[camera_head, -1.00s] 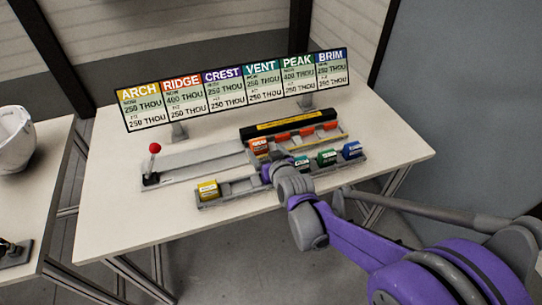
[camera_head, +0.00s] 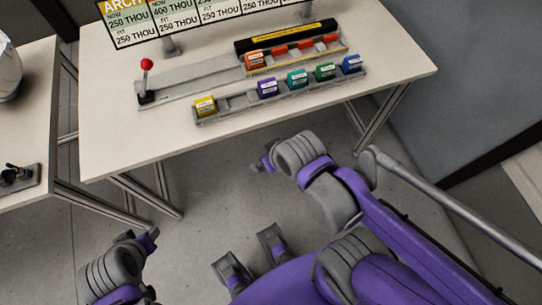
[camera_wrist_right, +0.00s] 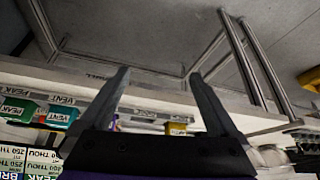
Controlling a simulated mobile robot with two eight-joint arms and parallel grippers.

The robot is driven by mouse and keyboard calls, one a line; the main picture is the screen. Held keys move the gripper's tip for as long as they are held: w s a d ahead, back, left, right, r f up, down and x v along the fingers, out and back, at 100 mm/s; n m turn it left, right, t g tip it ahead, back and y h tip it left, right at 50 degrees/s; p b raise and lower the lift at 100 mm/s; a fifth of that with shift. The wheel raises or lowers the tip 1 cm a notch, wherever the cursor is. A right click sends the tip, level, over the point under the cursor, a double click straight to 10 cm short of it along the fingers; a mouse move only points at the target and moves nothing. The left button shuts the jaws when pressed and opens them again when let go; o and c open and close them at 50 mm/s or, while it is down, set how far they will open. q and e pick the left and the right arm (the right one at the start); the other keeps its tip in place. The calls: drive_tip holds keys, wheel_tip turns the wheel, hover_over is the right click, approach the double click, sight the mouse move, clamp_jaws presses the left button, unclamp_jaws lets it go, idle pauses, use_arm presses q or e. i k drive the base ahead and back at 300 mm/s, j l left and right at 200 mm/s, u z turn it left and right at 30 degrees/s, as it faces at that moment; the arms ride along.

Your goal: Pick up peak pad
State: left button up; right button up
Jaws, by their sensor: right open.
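The peak pad (camera_head: 325,73) is a green block in the front rack (camera_head: 220,117), between the teal vent pad (camera_head: 297,79) and the blue brim pad (camera_head: 351,65). It also shows, labelled PEAK, at the left of the right wrist view (camera_wrist_right: 18,108). My right gripper (camera_wrist_right: 158,76) is open with nothing between its fingers; in the head view its wrist is in front of the table edge, apart from the pads. My left gripper (camera_head: 148,236) is at the lower left; its jaws are too unclear to judge.
The rack also holds a yellow pad (camera_head: 205,106) and a purple pad (camera_head: 268,88), with an empty slot between them. Behind is a fixture with an orange pad (camera_head: 254,62) and a red-knobbed lever (camera_head: 147,65). The table front (camera_head: 150,150) is clear.

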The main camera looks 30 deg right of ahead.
sight(325, 71)
drive_tip(key=z, duration=1.7)
drive_tip(key=i+l+u, duration=0.2)
drive_tip(key=l, duration=0.15)
drive_tip(key=l+u, duration=0.45)
drive_tip(key=l, duration=0.2)
drive_tip(key=i, duration=0.05)
